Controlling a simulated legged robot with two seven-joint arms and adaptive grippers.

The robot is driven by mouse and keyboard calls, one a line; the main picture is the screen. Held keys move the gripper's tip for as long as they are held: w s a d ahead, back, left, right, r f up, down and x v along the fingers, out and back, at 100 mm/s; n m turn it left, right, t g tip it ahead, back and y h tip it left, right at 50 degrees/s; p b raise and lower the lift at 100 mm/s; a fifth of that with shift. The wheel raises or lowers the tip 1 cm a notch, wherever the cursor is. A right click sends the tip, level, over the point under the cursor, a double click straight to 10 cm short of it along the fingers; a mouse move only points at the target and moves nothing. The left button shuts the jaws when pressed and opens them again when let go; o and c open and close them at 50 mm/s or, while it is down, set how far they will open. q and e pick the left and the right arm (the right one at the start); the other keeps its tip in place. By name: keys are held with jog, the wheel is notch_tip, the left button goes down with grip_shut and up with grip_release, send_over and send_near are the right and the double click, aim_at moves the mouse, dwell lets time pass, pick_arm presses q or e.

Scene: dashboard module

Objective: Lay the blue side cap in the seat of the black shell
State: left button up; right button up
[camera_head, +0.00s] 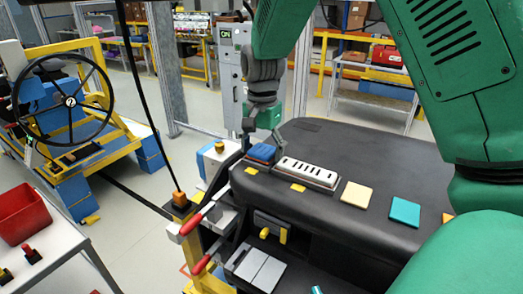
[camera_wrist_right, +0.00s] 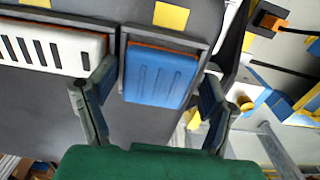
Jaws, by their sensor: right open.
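The blue side cap (camera_head: 261,153) lies at the left end of the black shell (camera_head: 345,160). In the wrist view the cap (camera_wrist_right: 158,73) lies within a dark raised frame (camera_wrist_right: 165,36), with an orange strip along its upper edge. I cannot tell whether it sits fully down in this seat. My right gripper (camera_head: 263,138) is above the cap, open. Its fingers, seen in the wrist view (camera_wrist_right: 160,80), stand on either side of the cap, apart from it. My left gripper is not in view.
A white slotted panel (camera_head: 307,172) lies beside the cap. Red-handled levers (camera_head: 192,224) stand at the front left. A steering wheel (camera_head: 66,99) stands at the far left.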

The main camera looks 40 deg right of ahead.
jog(key=shift+s+a, duration=0.1)
jog(key=shift+r, duration=0.15)
jog(key=shift+r, duration=0.25)
notch_tip(320, 180, up, 11)
jog(key=shift+r, duration=0.15)
dwell(0.4)
